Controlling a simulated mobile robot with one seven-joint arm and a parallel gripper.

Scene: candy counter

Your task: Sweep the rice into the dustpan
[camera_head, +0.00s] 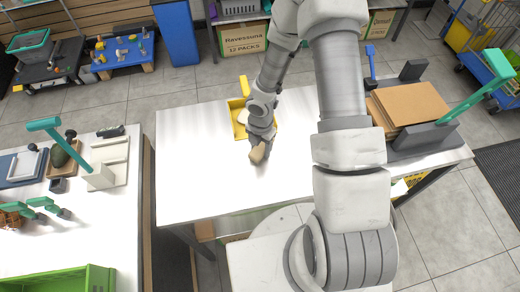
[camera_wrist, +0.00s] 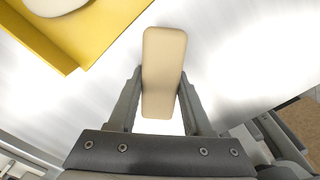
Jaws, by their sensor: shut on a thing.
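A tan, rounded block (camera_wrist: 164,70), which seems to be the brush, is clamped between the two fingers of my gripper (camera_wrist: 160,98) in the wrist view. In the head view my gripper (camera_head: 262,143) holds this block (camera_head: 257,154) low over the white table, just right of and in front of the dustpan. I cannot tell whether the block touches the table. The yellow dustpan (camera_head: 233,103) lies on the table, partly hidden by my arm; its edge shows at the upper left of the wrist view (camera_wrist: 45,45). A whitish rounded shape (camera_wrist: 58,4) lies in it; I cannot tell if it is rice. No loose grains can be made out.
The white table (camera_head: 190,185) is bare to the left and front of my gripper. Brown boards (camera_head: 410,103) on a dark stand occupy its right end. Another white table (camera_head: 95,235) with a green crate (camera_head: 65,280) and several tools stands at the left, across a gap.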

